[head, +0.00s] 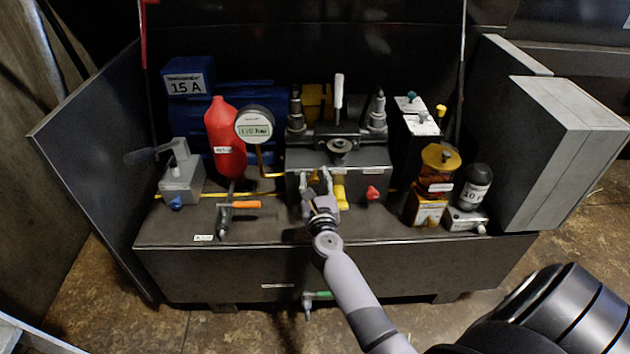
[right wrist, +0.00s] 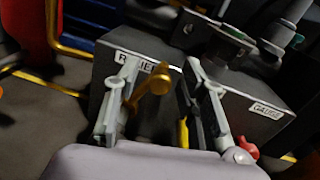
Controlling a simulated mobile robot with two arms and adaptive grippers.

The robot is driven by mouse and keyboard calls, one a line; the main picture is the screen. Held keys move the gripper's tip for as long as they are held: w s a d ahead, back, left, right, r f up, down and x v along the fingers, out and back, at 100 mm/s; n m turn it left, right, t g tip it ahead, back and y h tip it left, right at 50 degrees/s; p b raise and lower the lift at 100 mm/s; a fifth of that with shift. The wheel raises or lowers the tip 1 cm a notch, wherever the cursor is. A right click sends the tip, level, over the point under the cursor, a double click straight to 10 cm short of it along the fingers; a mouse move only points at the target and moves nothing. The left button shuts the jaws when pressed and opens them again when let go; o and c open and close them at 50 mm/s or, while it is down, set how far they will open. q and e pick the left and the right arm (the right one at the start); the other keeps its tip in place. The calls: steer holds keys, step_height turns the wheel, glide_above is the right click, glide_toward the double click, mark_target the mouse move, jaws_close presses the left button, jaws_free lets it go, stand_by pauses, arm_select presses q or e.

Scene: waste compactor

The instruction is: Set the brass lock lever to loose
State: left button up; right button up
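The brass lock lever (right wrist: 152,84), a gold knob-ended piece, shows in the right wrist view in front of the dark valve block, just below a partly covered label that appears to read RELIEF. My right gripper (right wrist: 158,72) is open, with one grey finger on each side of the brass lever. I cannot tell whether either finger touches it. In the head view my right gripper (head: 316,178) is at the front face of the valve block (head: 372,160) and hides the lever. My left gripper is not in view.
A yellow handle (head: 341,196) and a red knob (head: 373,193) sit right of my gripper. A gauge (head: 256,124), a red cylinder (head: 225,140) and an orange-handled valve (head: 245,204) stand left. An amber reservoir (head: 438,170) stands right. The tray's front strip is mostly clear.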

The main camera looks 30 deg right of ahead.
steer(key=shift+c, duration=0.2)
jaws_close()
stand_by(0.3)
stand_by(0.4)
